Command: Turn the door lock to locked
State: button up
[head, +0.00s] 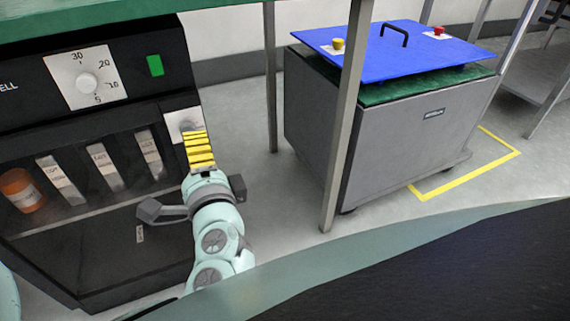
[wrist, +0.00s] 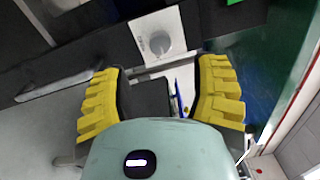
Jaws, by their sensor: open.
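The door lock is a round grey knob (wrist: 158,43) on a pale plate, ahead of my fingers in the wrist view. In the head view its plate (head: 178,118) is at the right side of the black cabinet (head: 95,250), partly hidden by my yellow fingers. My gripper (head: 199,150) is in front of the cabinet, just below the knob in the picture. In the wrist view, my gripper (wrist: 162,95) has its two yellow fingers wide apart, with nothing held. The knob appears apart from the fingers. Its exact pointer direction is too small to read.
A numbered dial (head: 87,84) and a green light (head: 155,66) are above the lock. An orange bottle (head: 22,190) shows at the cabinet's left. A green table's metal leg (head: 345,130) and a grey cart (head: 400,130) with a blue top stand to the right.

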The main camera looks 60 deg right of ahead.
jog(key=shift+v, duration=1.9)
